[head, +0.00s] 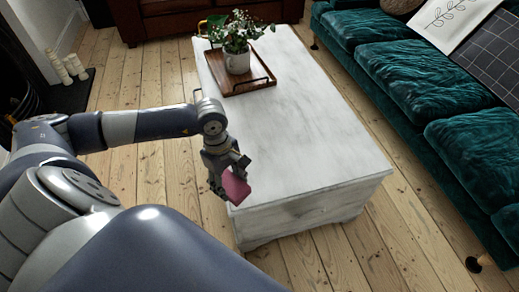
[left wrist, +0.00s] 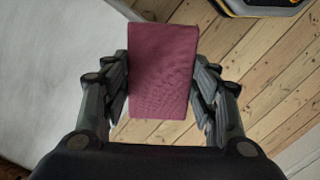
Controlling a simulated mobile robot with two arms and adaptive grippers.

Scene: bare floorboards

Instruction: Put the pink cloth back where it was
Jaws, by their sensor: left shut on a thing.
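The pink cloth (head: 236,187) is a small folded rectangle. My left gripper (head: 229,181) is shut on it, beside the near left edge of the white table (head: 300,120). In the left wrist view the cloth (left wrist: 163,70) sits between the two fingers of the left gripper (left wrist: 163,98), with floorboards below and around it. The pale table top (left wrist: 50,60) lies to the left in that view. The cloth looks held up, not resting on anything. My right gripper is not in view.
A wooden tray (head: 236,83) with a potted plant (head: 238,50) stands at the table's far end. The rest of the table top is bare. A green sofa (head: 420,90) runs along the right. Candles (head: 68,68) stand at the far left. Floorboards (head: 170,175) show left of the table.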

